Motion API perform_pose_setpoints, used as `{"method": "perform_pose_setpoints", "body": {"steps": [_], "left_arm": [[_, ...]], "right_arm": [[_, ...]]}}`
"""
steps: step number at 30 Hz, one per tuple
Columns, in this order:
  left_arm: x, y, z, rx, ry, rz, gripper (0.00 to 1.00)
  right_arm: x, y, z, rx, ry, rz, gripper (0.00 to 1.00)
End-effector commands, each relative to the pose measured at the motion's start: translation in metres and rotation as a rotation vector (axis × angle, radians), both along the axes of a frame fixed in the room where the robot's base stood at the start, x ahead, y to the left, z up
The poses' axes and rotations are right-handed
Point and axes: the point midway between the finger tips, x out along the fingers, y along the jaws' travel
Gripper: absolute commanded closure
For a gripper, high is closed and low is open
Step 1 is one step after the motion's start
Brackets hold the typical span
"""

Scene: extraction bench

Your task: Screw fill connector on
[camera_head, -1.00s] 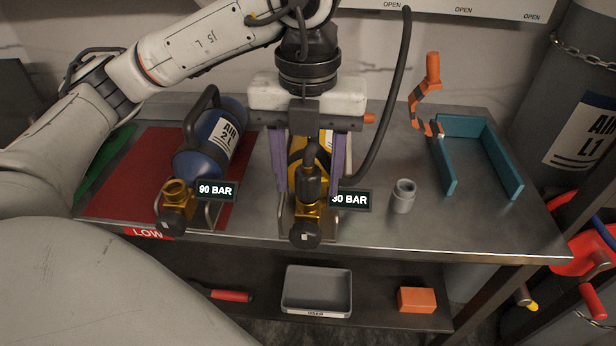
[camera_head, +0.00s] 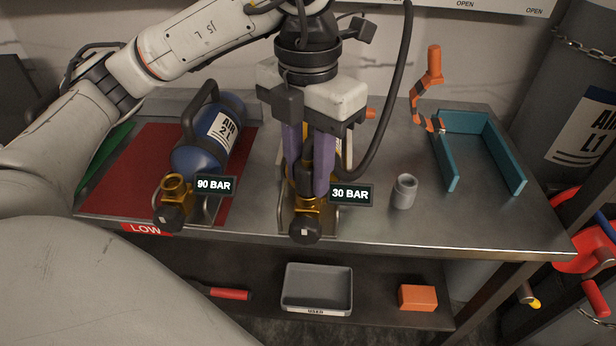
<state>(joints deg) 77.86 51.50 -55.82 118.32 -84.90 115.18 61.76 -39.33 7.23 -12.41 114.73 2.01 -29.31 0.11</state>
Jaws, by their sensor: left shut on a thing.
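My left gripper (camera_head: 307,186) points down at the bench's middle, its two purple fingers shut on the dark fill connector (camera_head: 305,181). The connector sits over the brass valve (camera_head: 303,208) of a yellow cylinder, touching it or very close; whether its thread is engaged cannot be told. The black hose (camera_head: 392,110) runs from the connector up and to the right. My gripper body and fingers hide most of the yellow cylinder. A tag beside it reads 30 BAR. My right gripper is not in view.
A blue cylinder (camera_head: 190,159) with a 90 BAR tag lies on the red mat (camera_head: 108,185) at left. A grey cup-like part (camera_head: 404,191), an orange-handled tool (camera_head: 432,78) and a teal open-sided bracket (camera_head: 452,170) are at right. A grey tray (camera_head: 318,311) and orange block (camera_head: 417,297) are below.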

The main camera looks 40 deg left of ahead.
Motion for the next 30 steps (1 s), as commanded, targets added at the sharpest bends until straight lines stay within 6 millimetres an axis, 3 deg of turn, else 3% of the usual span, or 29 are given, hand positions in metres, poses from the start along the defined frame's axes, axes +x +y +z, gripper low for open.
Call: {"method": "perform_pose_setpoints", "body": {"steps": [30], "left_arm": [[0.000,0.000,-0.002,-0.001,0.000,-1.607,0.98]], "right_arm": [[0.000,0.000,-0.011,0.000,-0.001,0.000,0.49]]}}
